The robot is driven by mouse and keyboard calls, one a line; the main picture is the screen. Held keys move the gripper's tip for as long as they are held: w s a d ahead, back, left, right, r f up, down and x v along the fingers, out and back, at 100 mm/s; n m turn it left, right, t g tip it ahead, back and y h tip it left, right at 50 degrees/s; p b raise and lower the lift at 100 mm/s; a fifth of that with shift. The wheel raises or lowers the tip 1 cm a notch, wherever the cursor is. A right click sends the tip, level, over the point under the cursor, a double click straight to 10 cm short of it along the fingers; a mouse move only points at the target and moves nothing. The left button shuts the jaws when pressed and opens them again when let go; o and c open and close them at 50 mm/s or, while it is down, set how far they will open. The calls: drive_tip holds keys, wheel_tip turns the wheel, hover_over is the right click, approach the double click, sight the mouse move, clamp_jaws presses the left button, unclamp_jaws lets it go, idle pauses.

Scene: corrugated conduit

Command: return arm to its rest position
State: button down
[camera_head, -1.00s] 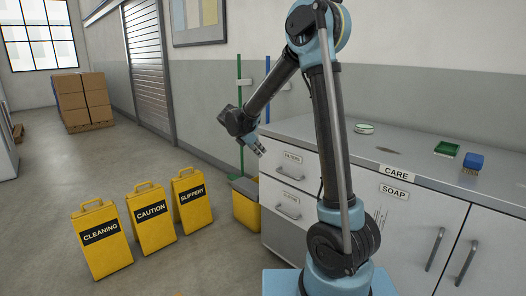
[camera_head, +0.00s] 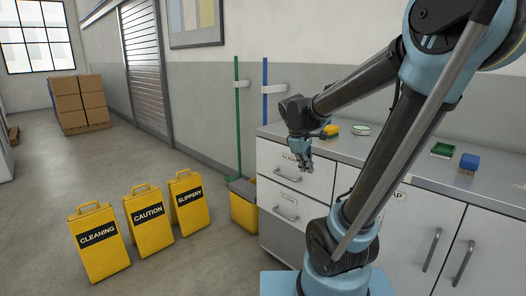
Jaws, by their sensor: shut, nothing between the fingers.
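My arm rises from its base at the bottom right, leans to the upper right, and its forearm reaches back to the left. My gripper (camera_head: 306,166) hangs at the forearm's end, pointing down in front of the drawer fronts of the grey cabinet (camera_head: 273,212). Its fingers are small in view; it is shut and holds nothing. The arm hides part of the cabinet front and countertop.
Yellow signs (camera_head: 148,218) stand on the floor at left. A yellow bin (camera_head: 243,208) stands beside the cabinet.

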drive_tip(key=s+d+f+m+y, duration=0.1)
drive_tip(key=s+f+m, duration=0.3)
drive_tip(key=s, duration=0.5)
drive_tip(key=s+d+f+m+y, duration=0.2)
drive_tip(key=s+f+m, duration=0.3)
drive_tip(key=s+m, duration=0.2)
drive_tip(key=s, duration=0.2)
drive_tip(key=shift+s, duration=0.35)
